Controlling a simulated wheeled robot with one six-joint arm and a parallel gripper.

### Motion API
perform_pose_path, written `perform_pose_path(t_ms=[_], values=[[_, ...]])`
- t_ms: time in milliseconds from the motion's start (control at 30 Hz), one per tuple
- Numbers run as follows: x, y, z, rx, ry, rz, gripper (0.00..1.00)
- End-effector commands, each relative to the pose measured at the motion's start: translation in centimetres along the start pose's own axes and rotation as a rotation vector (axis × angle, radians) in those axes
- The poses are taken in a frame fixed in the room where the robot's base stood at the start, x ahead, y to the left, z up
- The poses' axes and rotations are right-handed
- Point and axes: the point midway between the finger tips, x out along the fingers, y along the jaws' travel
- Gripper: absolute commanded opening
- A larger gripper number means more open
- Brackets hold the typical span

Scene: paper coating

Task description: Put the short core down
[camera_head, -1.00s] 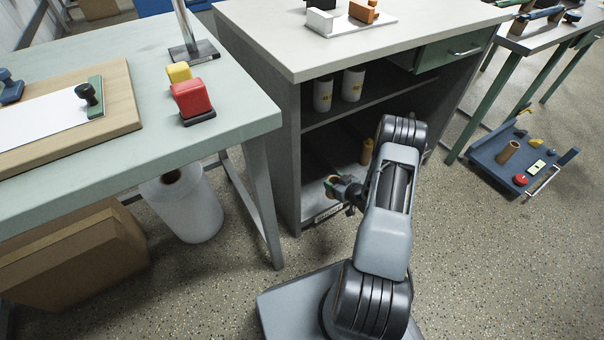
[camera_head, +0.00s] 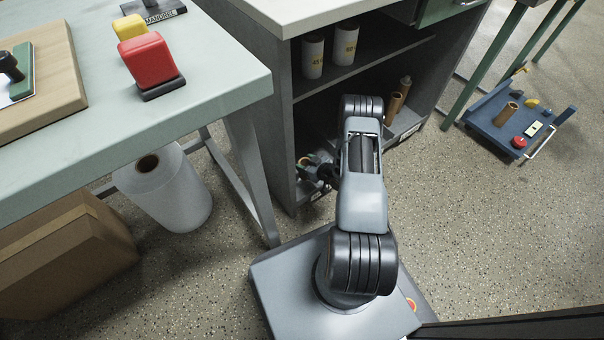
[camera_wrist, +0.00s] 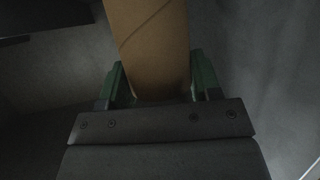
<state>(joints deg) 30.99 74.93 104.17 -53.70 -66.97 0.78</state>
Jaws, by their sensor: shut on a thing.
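A brown cardboard core (camera_wrist: 148,40) fills the top middle of the wrist view. It stands between the green fingers of my gripper (camera_wrist: 160,85), which is shut on it. Its far end runs out of the frame, so its full length is hidden. In the head view my gripper (camera_head: 308,165) is low at the left front of the grey cabinet's (camera_head: 265,110) open lower shelf space. The core in it is hard to make out there. Whether it touches a surface is not clear.
Two white rolls (camera_head: 313,55) stand on the cabinet's upper shelf. Brown tubes (camera_head: 396,100) stand in its lower right part. A green-topped table (camera_head: 200,110) is at left, with a white roll (camera_head: 165,190) below.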

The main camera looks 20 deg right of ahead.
Motion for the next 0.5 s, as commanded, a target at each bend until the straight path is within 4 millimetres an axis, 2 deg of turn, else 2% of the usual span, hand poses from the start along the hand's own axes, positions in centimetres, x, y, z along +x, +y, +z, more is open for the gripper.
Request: perform_pose_path(t_ms=[367, 500], values=[[1.8, -0.8, 1.4, 0.001, 0.0, 0.002, 0.34], [2.7, -1.0, 3.1, 0.002, -0.001, 0.002, 0.34]])
